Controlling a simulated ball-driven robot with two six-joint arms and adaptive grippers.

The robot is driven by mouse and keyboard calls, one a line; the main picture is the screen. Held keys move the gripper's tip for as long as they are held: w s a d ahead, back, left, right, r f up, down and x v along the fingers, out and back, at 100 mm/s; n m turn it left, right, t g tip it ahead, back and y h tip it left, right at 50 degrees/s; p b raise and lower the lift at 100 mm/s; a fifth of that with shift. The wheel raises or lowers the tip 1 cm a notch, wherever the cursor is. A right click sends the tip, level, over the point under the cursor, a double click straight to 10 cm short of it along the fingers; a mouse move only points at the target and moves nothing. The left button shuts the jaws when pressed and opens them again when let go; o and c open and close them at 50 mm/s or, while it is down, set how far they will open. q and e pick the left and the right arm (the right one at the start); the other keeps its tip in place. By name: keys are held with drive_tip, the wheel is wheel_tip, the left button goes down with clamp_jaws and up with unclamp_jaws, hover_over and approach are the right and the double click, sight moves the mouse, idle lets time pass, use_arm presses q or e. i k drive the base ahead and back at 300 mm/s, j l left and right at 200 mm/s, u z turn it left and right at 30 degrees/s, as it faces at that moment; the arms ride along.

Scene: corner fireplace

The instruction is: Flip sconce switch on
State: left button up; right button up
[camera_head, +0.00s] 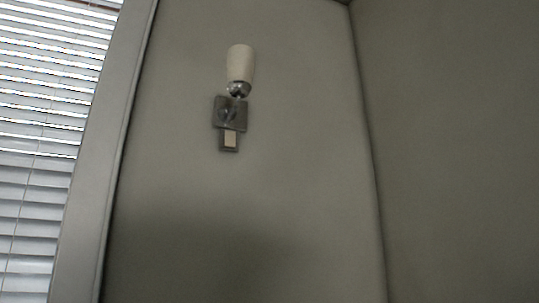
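A wall sconce hangs on the grey-green wall, a little left of the middle of the head view. Its pale, tapered shade (240,64) points up from a round metal holder (238,90) on a square metal backplate (230,114). The sconce switch (230,140) is a small pale rectangle in a dark metal frame just below the backplate. I cannot tell which way the switch is set. The shade shows no clear glow. Neither of my grippers is in view.
A window with white slatted blinds (40,120) stands at the left, edged by a grey frame (105,150). A wall corner runs down right of the sconce, and another bare wall (455,150) fills the right. The wall around the sconce is clear.

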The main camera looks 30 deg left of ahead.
sight(230, 137)
drive_tip(key=k+l+u, duration=0.15)
drive_tip(key=u, duration=0.25)
drive_tip(key=k+l+u, duration=0.15)
drive_tip(key=u, duration=0.2)
drive_tip(key=k+l+u, duration=0.1)
drive_tip(key=u, duration=0.3)
drive_tip(key=k, duration=0.05)
